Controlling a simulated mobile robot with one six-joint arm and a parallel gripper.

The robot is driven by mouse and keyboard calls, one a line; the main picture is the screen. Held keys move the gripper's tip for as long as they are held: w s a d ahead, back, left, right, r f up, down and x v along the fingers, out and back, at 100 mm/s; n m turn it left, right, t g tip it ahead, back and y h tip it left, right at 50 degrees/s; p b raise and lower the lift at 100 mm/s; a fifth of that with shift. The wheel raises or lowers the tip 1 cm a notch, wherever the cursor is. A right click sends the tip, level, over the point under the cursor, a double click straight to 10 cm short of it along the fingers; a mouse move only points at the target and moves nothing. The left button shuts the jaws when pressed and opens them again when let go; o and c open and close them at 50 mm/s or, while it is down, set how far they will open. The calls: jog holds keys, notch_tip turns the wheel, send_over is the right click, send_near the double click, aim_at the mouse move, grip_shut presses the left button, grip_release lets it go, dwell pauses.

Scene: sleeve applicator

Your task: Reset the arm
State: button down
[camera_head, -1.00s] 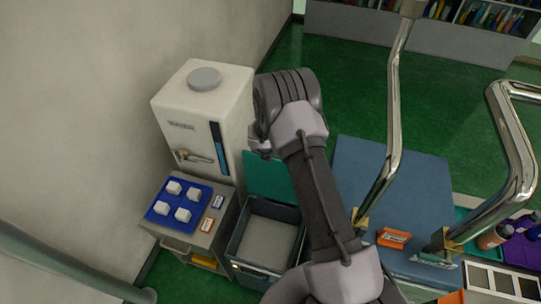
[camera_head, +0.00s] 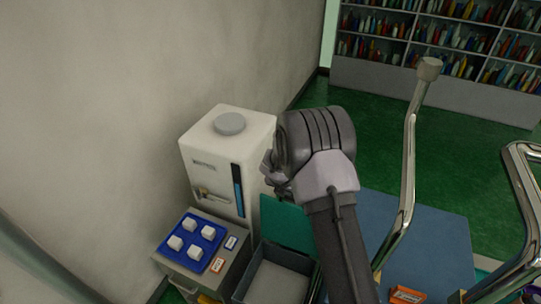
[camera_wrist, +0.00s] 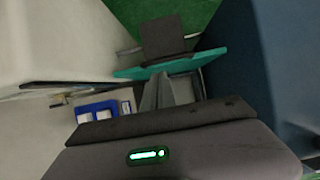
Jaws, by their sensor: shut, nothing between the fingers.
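My arm (camera_head: 338,250) reaches up from the lower middle of the head view, with its dark ribbed wrist at the top. My gripper (camera_head: 271,172) is partly hidden by the wrist. It appears as small grey parts left of the wrist, shut and empty, in front of the white machine's right side in the picture. In the wrist view my dark gripper housing with a green light fills the bottom.
A white machine (camera_head: 214,155) with a grey cap stands by the wall. A blue tray (camera_head: 186,257) with several white cubes lies on a grey cabinet. A bin (camera_head: 268,278) with a teal lid (camera_head: 285,224), a blue surface (camera_head: 430,235) and chrome rails (camera_head: 408,180) are nearby. Bookshelves (camera_head: 440,60) stand behind.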

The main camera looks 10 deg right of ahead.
jog(key=s+a+r+m+b, duration=0.1)
jog(key=s+r+m+b, duration=0.1)
jog(key=s+m+b, duration=0.65)
jog(key=s+a+r+m+b, duration=0.1)
jog(key=s+r+m+b, duration=0.1)
jog(key=s+m+b, duration=0.65)
jog(key=s+a+f+m+y+b, duration=0.2)
jog(key=s+a+f+m+b, duration=0.2)
jog(key=s+m+b, duration=0.4)
jog(key=s+a+f+m+t+y+b, duration=0.1)
jog(key=s+a+f+m+y+b, duration=0.2)
jog(key=s+m+b, duration=0.5)
jog(key=s+a+f+b, duration=0.1)
jog(key=s+f+b, duration=0.1)
jog(key=s+b, duration=0.1)
jog(key=shift+s+a+t, duration=0.15)
jog(key=shift+a+t, duration=0.05)
jog(key=shift+t, duration=0.1)
